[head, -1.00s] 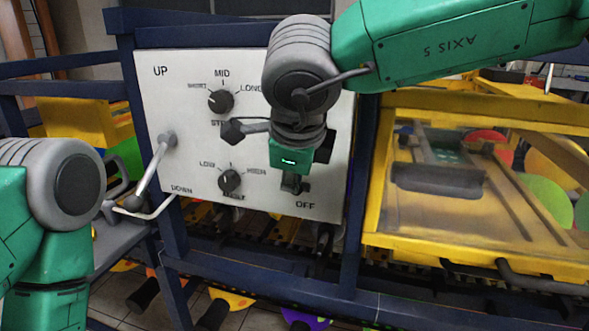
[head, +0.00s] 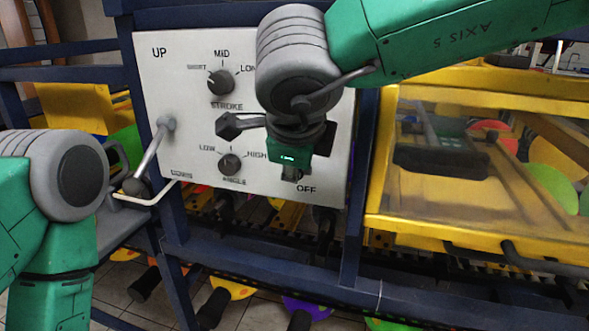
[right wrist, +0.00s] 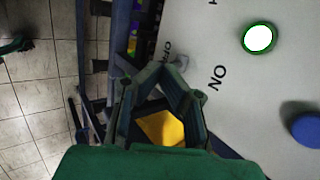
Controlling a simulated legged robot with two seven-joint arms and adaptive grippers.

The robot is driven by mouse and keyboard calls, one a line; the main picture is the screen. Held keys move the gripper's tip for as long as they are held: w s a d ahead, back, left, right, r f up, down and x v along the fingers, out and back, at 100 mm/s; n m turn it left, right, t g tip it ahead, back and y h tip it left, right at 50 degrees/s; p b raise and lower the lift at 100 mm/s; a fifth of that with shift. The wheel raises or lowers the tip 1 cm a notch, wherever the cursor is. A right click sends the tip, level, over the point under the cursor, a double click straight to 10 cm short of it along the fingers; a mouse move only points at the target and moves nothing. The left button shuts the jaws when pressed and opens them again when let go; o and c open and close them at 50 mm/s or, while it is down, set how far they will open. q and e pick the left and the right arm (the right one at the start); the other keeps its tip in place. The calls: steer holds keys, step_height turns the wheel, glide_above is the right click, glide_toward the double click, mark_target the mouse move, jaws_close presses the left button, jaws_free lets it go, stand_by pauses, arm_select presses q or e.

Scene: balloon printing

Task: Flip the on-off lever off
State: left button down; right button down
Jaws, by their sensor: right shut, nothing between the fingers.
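The white control panel (head: 200,70) faces me with OFF printed at its lower right. My right gripper (head: 289,166) is in front of this corner, just above the OFF label (head: 306,190). The gripper body and wrist cover most of the on-off area, so I cannot make out the lever or its position. In the right wrist view the right gripper (right wrist: 165,76) is shut and empty, its tips close to the OFF print, with ON printed to their right. My left gripper (head: 118,166) is beside the panel's left edge, mostly hidden by its wrist; its opening is unclear.
The up-down lever (head: 150,150) points down at the panel's left, near my left gripper. Stroke (head: 221,82) and angle (head: 229,163) dials are on the panel. A yellow-framed clear cover (head: 480,190) stands to the right, beyond a blue post (head: 361,150).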

steer(key=f+t+b, duration=0.2)
steer(key=b, duration=0.1)
steer(key=s+f+t+h+b, duration=0.1)
steer(key=f+t+b, duration=0.1)
steer(key=b, duration=0.1)
steer(key=shift+f+b, duration=0.25)
steer(key=shift+b, duration=0.15)
steer(key=shift+r, duration=0.1)
steer(key=shift+r+p, duration=0.7)
steer(key=shift+p, duration=0.1)
